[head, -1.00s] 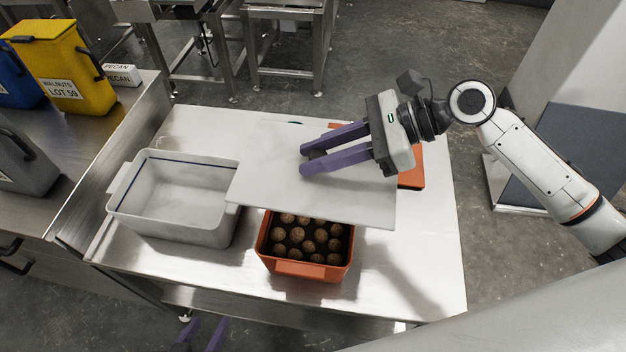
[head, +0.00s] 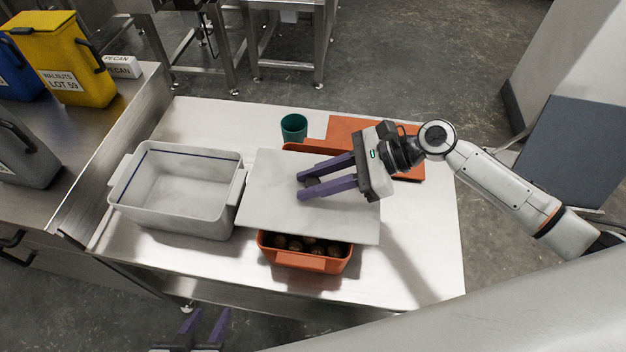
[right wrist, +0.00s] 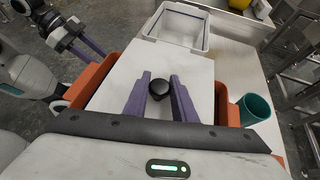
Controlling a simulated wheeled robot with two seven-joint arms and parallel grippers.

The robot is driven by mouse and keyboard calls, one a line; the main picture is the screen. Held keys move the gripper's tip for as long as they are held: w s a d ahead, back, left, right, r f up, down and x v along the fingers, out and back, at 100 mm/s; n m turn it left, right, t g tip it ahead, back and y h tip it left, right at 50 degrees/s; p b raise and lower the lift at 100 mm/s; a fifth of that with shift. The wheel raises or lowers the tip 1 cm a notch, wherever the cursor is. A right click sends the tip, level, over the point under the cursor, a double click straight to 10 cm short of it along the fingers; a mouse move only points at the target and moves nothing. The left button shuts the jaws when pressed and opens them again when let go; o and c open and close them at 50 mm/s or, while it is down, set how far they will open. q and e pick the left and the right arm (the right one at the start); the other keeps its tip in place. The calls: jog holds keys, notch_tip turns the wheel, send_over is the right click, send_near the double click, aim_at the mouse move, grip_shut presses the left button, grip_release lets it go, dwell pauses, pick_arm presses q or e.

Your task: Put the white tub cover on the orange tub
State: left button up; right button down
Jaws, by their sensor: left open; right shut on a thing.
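The white tub cover (head: 275,208) is a flat pale sheet with a dark knob, seen in the right wrist view (right wrist: 159,87). My right gripper (head: 302,185) is shut on its knob and holds it over the orange tub (head: 303,262). I cannot tell whether the cover touches the tub's rim. My left gripper (head: 207,322) is open and empty at the bottom of the head view, in front of the table.
An open white tub (head: 125,205) stands left of the cover. A teal cup (head: 293,127) and a flat orange cover (head: 352,128) are behind it. The table (head: 425,260) is clear at the right. A side counter holds yellow (head: 75,55) and other bins.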

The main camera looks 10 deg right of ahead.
jog(key=shift+f, duration=0.15)
jog(key=c, duration=1.5)
grip_release()
jog(key=shift+o, duration=0.2)
jog(key=shift+d+r, duration=0.25)
jog(key=shift+r, duration=0.1)
jog(key=v, duration=1.1)
jog(key=shift+s+d+r, duration=0.1)
jog(key=shift+d+r, duration=0.05)
